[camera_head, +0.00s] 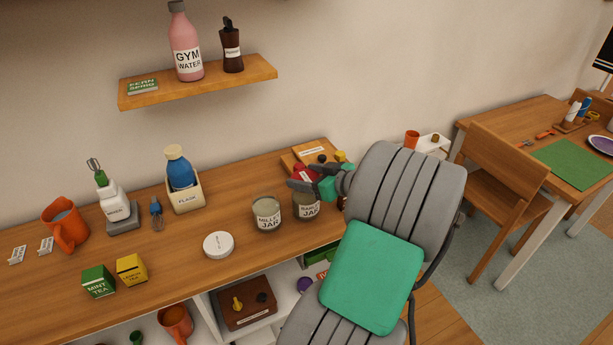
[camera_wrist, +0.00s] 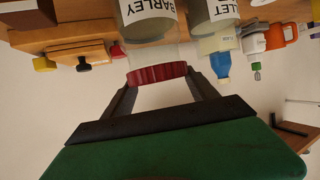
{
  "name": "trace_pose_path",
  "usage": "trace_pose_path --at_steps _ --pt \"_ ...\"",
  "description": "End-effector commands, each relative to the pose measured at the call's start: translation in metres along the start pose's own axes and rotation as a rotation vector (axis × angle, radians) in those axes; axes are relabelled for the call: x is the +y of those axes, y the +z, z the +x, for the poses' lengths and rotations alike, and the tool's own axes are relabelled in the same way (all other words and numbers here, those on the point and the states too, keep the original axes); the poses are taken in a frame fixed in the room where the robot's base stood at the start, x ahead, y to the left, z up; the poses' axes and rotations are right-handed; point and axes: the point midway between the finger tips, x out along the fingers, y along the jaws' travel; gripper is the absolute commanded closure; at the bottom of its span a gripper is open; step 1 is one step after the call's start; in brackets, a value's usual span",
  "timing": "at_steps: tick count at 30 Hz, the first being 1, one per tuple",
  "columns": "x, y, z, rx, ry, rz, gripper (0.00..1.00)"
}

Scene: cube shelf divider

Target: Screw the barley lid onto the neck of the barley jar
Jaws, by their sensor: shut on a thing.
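My gripper (camera_head: 302,179) is shut on the red barley lid (camera_wrist: 158,74), which sits between both fingertips in the wrist view. The lid also shows as a red patch at the fingers in the head view (camera_head: 305,173). The barley jar (camera_head: 306,208) is a clear-walled jar with a white label, standing on the counter. In the wrist view the barley jar (camera_wrist: 132,28) is close to the lid, with its pale neck (camera_wrist: 158,56) beside the lid's edge. Whether lid and neck touch, or are aligned, I cannot tell.
The millet jar (camera_head: 267,216) stands just left of the barley jar. A wooden board (camera_head: 300,157) with small knobs is behind the jars.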

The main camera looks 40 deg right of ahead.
Motion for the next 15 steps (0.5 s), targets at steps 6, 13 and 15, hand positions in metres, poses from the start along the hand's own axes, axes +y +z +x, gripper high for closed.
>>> trace_pose_path --at_steps 6,13,15 --pt "0.0 0.0051 0.002 0.0 0.0 0.0 0.7" --pt "0.0 0.0093 0.0037 0.0 0.0 0.0 0.7" --pt "0.0 0.0105 0.0042 0.0 0.0 0.0 0.7"
